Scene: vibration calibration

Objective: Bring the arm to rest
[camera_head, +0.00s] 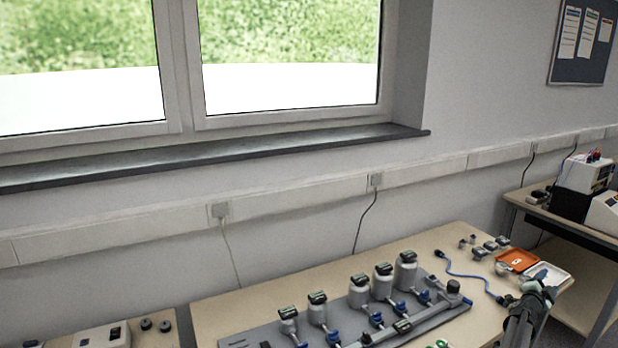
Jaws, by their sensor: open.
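My arm reaches in from the lower right, and my gripper (545,279) is at its end, over the right end of the wooden table (482,329). The gripper is open and seen small, with its fingers in front of an open case that has an orange half (517,259) and a white half (556,268). I cannot tell whether it touches the case. I see nothing held in it.
A grey base plate (262,332) carries several grey cylinders (405,277) with dark tops and blue fittings. A blue cable (468,277) runs towards my gripper. Small grey parts (490,246) stand at the back. Another bench with instruments (585,172) is at the right.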

